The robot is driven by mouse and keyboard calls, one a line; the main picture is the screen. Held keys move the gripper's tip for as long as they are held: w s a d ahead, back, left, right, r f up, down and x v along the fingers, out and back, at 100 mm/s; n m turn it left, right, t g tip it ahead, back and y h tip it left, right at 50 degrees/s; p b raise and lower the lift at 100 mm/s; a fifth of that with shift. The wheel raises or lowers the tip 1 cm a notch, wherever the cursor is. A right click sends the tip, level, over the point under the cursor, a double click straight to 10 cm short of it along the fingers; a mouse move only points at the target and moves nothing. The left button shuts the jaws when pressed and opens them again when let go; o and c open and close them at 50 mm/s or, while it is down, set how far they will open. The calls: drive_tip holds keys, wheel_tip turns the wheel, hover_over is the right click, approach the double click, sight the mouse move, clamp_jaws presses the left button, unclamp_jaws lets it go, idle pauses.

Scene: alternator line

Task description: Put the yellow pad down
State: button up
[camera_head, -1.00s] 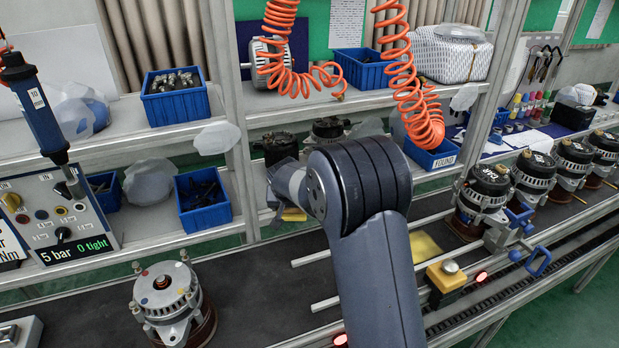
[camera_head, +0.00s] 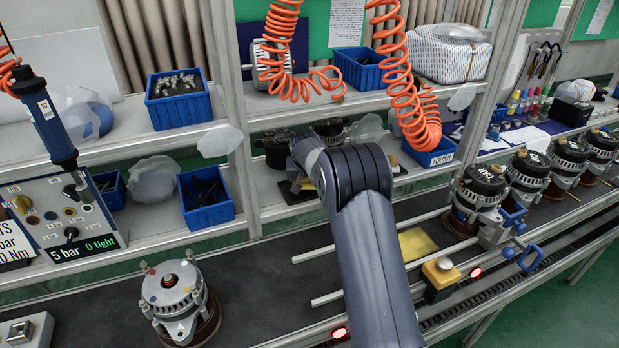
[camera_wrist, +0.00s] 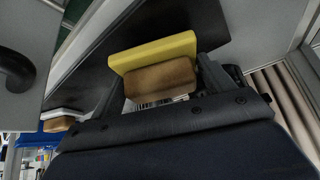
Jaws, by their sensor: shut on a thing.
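The yellow pad (camera_wrist: 152,52) is a flat yellow block with a brown block (camera_wrist: 160,78) against it. In the wrist view it sits between the two dark fingers of my gripper (camera_wrist: 158,76), which is shut on it. In the head view my gripper is mostly hidden behind my forearm, at the lower shelf behind the belt. A small bit of yellow (camera_head: 308,185) shows there beside my wrist. I cannot tell whether the pad touches a surface.
A flat yellow square (camera_head: 416,243) lies on the dark belt between rails, behind a yellow button box (camera_head: 440,272). Alternators stand at left (camera_head: 175,298) and right (camera_head: 478,190). Blue bins (camera_head: 206,195) and dark alternators (camera_head: 280,149) occupy the shelf. A brown-and-white block (camera_wrist: 58,123) shows in the wrist view.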

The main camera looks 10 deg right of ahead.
drive_tip(key=shift+w+d+f+p, duration=0.1)
drive_tip(key=shift+d+f+p, duration=0.2)
drive_tip(key=shift+d+f, duration=0.3)
drive_tip(key=shift+f+b, duration=0.25)
drive_tip(key=shift+b, duration=0.05)
drive_tip(key=o, duration=1)
drive_tip(key=shift+r, duration=0.1)
drive_tip(key=shift+r, duration=0.15)
drive_tip(key=shift+r, duration=0.15)
drive_tip(key=b+v, duration=0.1)
drive_tip(key=v, duration=1)
drive_tip(key=shift+s+r, duration=0.25)
drive_tip(key=shift+r, duration=0.05)
drive_tip(key=shift+w+f, duration=0.1)
